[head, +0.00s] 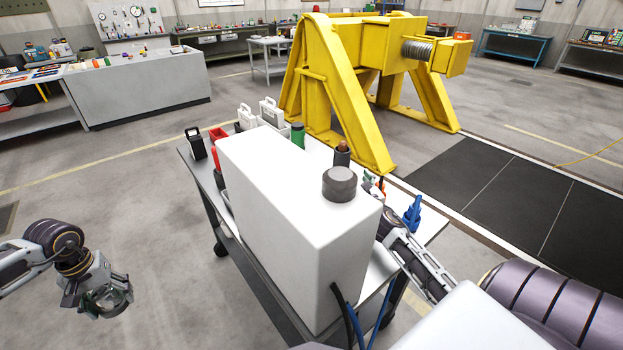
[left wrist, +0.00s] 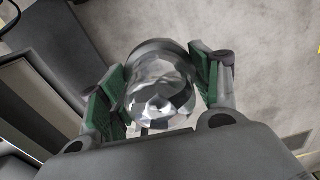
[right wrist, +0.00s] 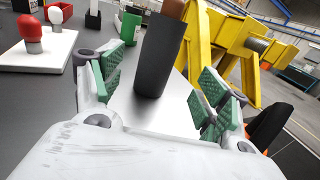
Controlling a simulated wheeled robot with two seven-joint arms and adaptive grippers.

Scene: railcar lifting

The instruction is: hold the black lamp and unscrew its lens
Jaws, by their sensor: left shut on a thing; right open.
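My left gripper (head: 106,300) is out over the floor at the lower left, away from the cart. In the left wrist view its green-padded fingers are shut on a clear faceted lens (left wrist: 162,92) with a grey rim. A black lantern-shaped thing with a handle (head: 195,145), possibly the black lamp, stands at the cart's far left corner. My right gripper (right wrist: 160,90) is open and empty over the cart. A dark cylinder with a brown top (right wrist: 160,55) stands just beyond and between its fingers, not gripped. The right fingers are mostly hidden in the head view.
The cart (head: 205,180) also carries white lantern-shaped things (head: 270,112), a green cylinder (head: 297,135), a blue tool (head: 412,214) and red-topped things on a white plate (right wrist: 60,45). A yellow steel frame (head: 335,100) stands behind. Floor around my left gripper is clear.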

